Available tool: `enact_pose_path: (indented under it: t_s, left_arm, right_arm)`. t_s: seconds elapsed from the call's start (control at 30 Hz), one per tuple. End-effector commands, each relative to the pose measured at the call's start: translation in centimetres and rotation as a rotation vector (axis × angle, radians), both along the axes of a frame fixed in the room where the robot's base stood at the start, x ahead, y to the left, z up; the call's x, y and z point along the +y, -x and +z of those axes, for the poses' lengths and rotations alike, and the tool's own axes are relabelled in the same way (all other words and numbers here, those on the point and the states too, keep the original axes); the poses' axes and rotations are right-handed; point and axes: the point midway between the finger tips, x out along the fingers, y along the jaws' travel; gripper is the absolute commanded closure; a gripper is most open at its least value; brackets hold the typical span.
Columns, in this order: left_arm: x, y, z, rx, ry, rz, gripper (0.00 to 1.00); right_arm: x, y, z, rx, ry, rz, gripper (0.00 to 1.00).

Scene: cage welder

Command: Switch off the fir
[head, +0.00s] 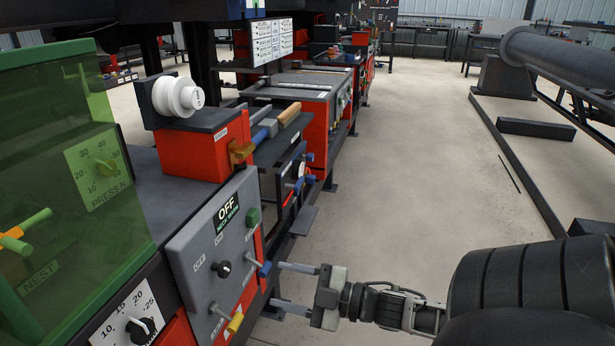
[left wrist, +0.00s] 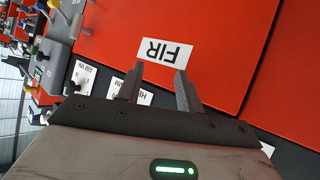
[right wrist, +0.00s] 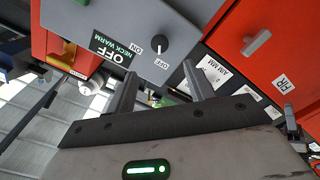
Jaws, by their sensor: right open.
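A white FIR label (left wrist: 165,52) is on a red panel (left wrist: 225,40) in the left wrist view, upside down there. A FIR label (right wrist: 283,84) also shows in the right wrist view, on a red panel with a grey bar-shaped handle (right wrist: 256,42). My left gripper (left wrist: 157,80) is open and empty, its fingers in front of the labelled panel. My right gripper (head: 276,284) is open and empty, to the right of the grey control panel (head: 190,240); the right wrist view (right wrist: 158,68) shows its fingers apart. My left gripper is outside the head view.
Levers with blue (head: 264,269) and yellow (head: 235,323) tips stick out. A green transparent guard (head: 95,215) stands left. Floor is clear ahead.

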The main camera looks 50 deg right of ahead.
Motion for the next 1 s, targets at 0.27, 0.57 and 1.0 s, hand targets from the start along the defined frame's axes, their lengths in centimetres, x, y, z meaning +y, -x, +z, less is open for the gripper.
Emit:
enact_pose_path:
  t_s: [0.27, 0.57, 1.0]
  left_arm:
    - [0.0, -0.1, 0.3, 0.000, 0.001, 0.002, 0.64]
    - [0.1, -0.2, 0.3, -0.002, 0.001, 0.003, 0.64]
    - [0.1, -0.2, 0.5, -0.002, 0.001, 0.004, 0.64]
  right_arm:
    - [-1.3, 3.3, 0.0, 0.000, -0.001, 0.000, 0.47]
    - [-1.5, 3.6, 0.0, -0.001, -0.001, 0.000, 0.47]
    - [-1.1, 3.6, -0.1, 0.015, -0.018, -0.016, 0.47]
